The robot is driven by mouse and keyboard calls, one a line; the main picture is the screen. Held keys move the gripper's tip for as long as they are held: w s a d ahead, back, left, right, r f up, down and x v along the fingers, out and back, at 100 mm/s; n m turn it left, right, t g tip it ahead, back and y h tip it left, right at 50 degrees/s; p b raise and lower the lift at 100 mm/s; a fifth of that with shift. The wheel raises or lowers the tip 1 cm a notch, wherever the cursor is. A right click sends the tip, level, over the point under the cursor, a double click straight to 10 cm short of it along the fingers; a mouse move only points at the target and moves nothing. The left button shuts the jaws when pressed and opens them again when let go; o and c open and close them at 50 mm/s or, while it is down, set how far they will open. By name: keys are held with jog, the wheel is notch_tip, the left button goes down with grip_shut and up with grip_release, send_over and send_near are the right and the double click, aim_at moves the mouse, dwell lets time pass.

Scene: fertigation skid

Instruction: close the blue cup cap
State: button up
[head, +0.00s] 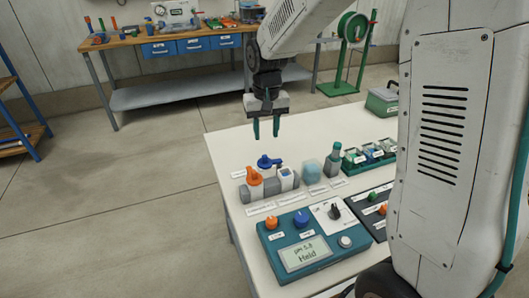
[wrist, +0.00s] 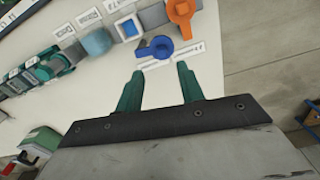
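A pale blue, cup-like block (head: 312,172) stands on the white table, left of a green bottle. It also shows in the wrist view (wrist: 96,41). I cannot tell whether it has a cap or if one is open. A darker blue round piece with a short tab (head: 266,162) sits behind the grey valve body; in the wrist view it (wrist: 158,48) lies just beyond my fingertips. My gripper (head: 266,132) hangs above the table's far part, pointing down. Its green fingers (wrist: 160,71) are apart with nothing between them.
An orange-handled valve (head: 254,178) on a grey body stands near the table's left edge. A green bottle (head: 335,160) and a green rack (head: 368,156) stand to the right. The table's far left part is clear.

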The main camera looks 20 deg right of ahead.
aim_at(265, 155)
jog(key=shift+w+f, duration=0.35)
jog(key=shift+f, duration=0.55)
notch_tip(265, 155, down, 7)
jog(key=shift+a, duration=0.1)
grip_shut()
